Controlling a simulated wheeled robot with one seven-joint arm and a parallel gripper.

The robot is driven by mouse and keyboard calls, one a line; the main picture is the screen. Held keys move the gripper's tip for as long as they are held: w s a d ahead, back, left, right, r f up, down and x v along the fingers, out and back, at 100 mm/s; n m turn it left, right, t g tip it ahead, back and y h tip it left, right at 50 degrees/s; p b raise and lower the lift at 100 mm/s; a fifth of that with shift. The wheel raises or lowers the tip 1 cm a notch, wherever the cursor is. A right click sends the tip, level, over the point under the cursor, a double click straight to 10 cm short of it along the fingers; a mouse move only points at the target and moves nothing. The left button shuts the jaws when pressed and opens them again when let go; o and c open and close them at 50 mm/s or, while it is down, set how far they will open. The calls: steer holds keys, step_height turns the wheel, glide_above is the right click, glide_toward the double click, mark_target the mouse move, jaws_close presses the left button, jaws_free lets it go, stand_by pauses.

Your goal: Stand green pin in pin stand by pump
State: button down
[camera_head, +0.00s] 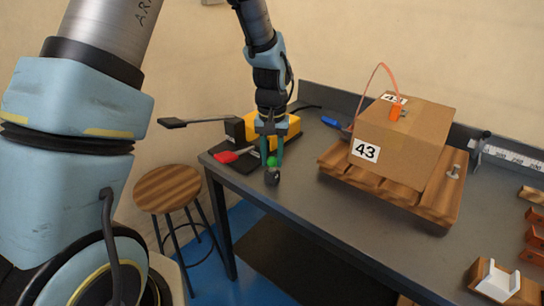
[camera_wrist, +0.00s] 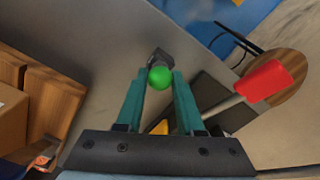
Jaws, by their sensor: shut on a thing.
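My gripper (camera_head: 271,163) points down over the near left part of the grey bench, with teal fingers. It is shut on the green pin (camera_head: 271,161), whose round green head shows between the fingertips. The wrist view shows the green head (camera_wrist: 159,77) too. A dark, short piece (camera_head: 272,177) sits directly below the head; I cannot tell whether it is the pin's lower part or the pin stand. The pump appears to be the yellow body (camera_head: 289,128) with a black end, behind my gripper. No other pin stand is clearly seen near it.
A red-handled tool (camera_head: 228,157) lies left of my gripper. A cardboard box (camera_head: 400,140) marked 43 sits on a wooden pallet (camera_head: 440,203) to the right. A blue handle (camera_head: 331,122) lies behind. A stool (camera_head: 168,188) stands left of the bench.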

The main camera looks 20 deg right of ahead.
steer(key=shift+c, duration=2.2)
jaws_free()
step_height(320, 180, up, 11)
steer(key=b, duration=0.1)
steer(key=shift+f+b, duration=0.15)
steer(key=shift+b, duration=0.25)
steer(key=s+a+f+n, duration=0.1)
steer(key=s+a+n, duration=0.1)
steer(key=a, duration=1.3)
steer(key=s+a+f+n+t, duration=0.1)
steer(key=s+a+f+n, duration=0.1)
steer(key=a, duration=1.3)
steer(key=shift+f+n+t, duration=0.15)
steer(key=shift+n+t, duration=0.15)
steer(key=shift+n, duration=0.2)
